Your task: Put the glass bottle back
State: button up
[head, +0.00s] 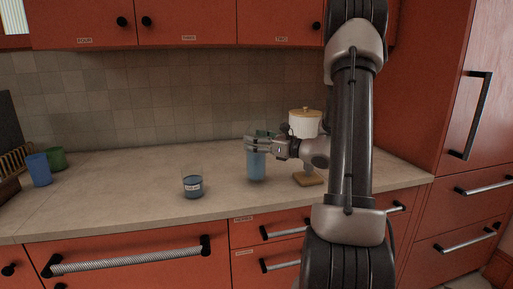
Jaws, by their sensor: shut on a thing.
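A tall blue, see-through vessel (256,167), which looks like the glass bottle, is upright above the middle of the counter. My gripper (254,145) comes from the right and is shut around its upper part. The fingers hide part of its top. Its base is at or just above the counter; I cannot tell whether it touches. Something green (265,133) shows just behind the fingers, partly hidden.
A small labelled glass jar (192,188) stands on the counter (110,195) to the left. Blue (39,170) and green (55,158) cups stand far left. Left-middle counter is clear.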

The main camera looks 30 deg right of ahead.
jog(key=shift+f, duration=1)
jog(key=o, duration=1.7)
jog(key=shift+f, duration=0.1)
